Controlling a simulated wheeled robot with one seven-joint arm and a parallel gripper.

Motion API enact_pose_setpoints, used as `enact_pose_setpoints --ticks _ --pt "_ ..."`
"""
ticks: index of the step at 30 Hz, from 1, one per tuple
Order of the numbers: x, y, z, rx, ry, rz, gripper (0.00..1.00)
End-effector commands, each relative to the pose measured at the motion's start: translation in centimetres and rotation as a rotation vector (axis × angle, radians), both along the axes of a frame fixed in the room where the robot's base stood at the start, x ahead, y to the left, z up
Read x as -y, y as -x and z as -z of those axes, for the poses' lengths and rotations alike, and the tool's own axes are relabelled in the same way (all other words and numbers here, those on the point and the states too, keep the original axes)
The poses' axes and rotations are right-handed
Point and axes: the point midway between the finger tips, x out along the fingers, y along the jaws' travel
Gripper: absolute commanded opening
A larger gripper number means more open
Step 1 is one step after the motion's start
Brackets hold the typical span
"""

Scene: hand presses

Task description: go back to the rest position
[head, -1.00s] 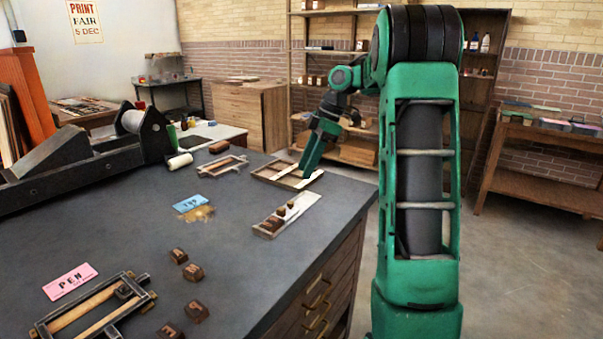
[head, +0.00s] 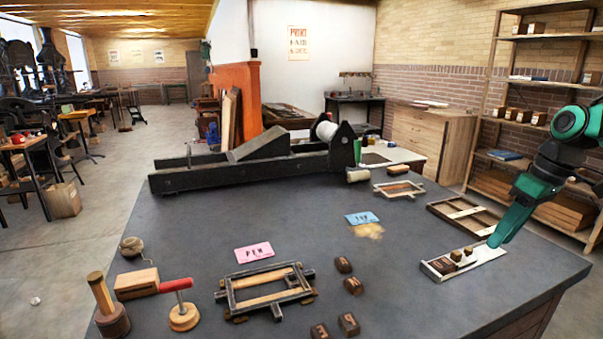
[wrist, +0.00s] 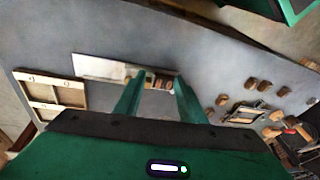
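My gripper (head: 494,241) is at the right in the head view, above the right part of the pale type tray (head: 487,254). In the wrist view my gripper (wrist: 160,84) shows two green fingers spread apart with nothing held between them. The tray (wrist: 100,68) lies beyond the fingertips, with several small dark blocks (wrist: 163,81) on it. The head view shows brown type blocks (head: 463,256) standing at the tray's left part. My gripper looks clear of the blocks; the exact height above the tray is hard to tell.
A divided wooden case (head: 437,209) lies behind the tray. Dark type blocks (head: 353,286), a pink PEN card (head: 254,253) and a metal frame (head: 228,297) lie left of it. A black press (head: 180,182) stands at the back. Shelves (head: 540,37) rise at the right.

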Motion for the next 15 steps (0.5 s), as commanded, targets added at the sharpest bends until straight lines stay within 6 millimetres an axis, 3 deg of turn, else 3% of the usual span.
enact_pose_setpoints --ticks 6,15 --pt "-2.4 8.2 1.9 -0.104 0.027 0.373 0.36" --pt "-3.7 20.3 6.5 -0.221 0.086 0.847 0.36"
